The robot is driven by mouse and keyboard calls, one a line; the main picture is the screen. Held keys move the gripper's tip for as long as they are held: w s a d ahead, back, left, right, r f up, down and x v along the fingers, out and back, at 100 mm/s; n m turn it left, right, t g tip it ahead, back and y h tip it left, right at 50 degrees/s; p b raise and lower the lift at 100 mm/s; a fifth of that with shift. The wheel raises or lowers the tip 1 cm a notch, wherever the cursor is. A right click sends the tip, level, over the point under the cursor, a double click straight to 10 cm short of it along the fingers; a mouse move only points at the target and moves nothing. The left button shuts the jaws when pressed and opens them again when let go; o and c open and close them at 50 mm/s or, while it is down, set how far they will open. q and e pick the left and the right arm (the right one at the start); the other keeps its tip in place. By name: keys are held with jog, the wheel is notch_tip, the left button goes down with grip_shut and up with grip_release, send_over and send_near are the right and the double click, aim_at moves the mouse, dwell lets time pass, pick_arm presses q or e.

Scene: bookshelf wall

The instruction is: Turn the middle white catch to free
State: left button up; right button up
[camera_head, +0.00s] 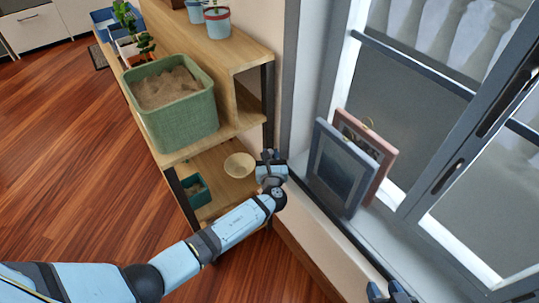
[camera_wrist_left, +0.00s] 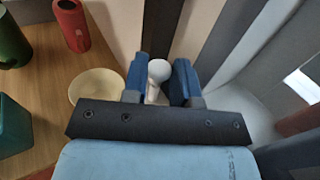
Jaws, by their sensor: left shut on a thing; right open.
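In the left wrist view a white catch (camera_wrist_left: 158,70) with a rounded end stands between the two dark blue fingers of my left gripper (camera_wrist_left: 162,80). The fingers are shut on it. In the head view my left gripper (camera_head: 270,162) is at the wall edge beside the window frame, right of the shelf. The catch is hidden there by the gripper. No other white catch can be made out, so I cannot tell its place in a row. My right gripper (camera_head: 389,292) shows only partly at the bottom edge, open, below the window sill.
Framed pictures (camera_head: 343,168) lean on the sill right of my left gripper. The wooden shelf (camera_head: 243,48) holds a green planter (camera_head: 178,115). A cream bowl (camera_head: 239,165) is close to the gripper. A red cylinder (camera_wrist_left: 71,26) stands behind the bowl in the wrist view.

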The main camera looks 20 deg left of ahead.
pick_arm(q)
jog(key=shift+n+y, duration=0.3)
jog(key=shift+y, duration=0.1)
jog(key=o, duration=0.9)
jog(key=shift+c, duration=0.2)
jog(key=shift+r, duration=0.1)
jog(key=shift+d, duration=0.15)
